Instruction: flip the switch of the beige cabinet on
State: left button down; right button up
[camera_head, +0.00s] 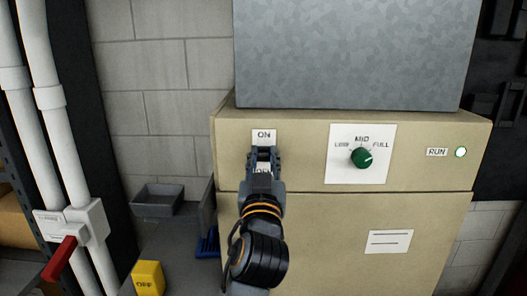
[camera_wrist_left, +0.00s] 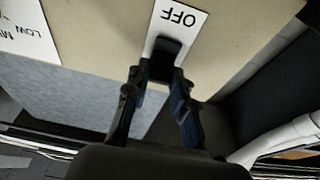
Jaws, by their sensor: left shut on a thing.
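The beige cabinet (camera_head: 300,165) fills the middle of the head view. Its white switch plate (camera_head: 264,134) reads ON at the top; the lower part is mostly hidden behind my left gripper. In the left wrist view the plate (camera_wrist_left: 178,18) shows OFF upside down, with the dark switch lever (camera_wrist_left: 165,52) beside that word. My left gripper (camera_head: 263,156) is at the plate, its fingers shut on the lever; the fingertips also show in the left wrist view (camera_wrist_left: 158,80). I cannot tell the lever's exact tilt. My right gripper is not in view.
A green dial (camera_head: 361,158) points towards FULL, and a RUN lamp (camera_head: 460,152) looks bright. A grey metal box (camera_head: 355,55) sits on the cabinet. At left are white pipes (camera_head: 45,100), a red handle (camera_head: 60,259), a grey bin (camera_head: 158,200) and a yellow OFF block (camera_head: 148,278).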

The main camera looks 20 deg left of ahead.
pick_arm(q)
jog(key=c, duration=1.1)
grip_release()
jog(key=v, duration=1.2)
jog(key=shift+f, duration=0.1)
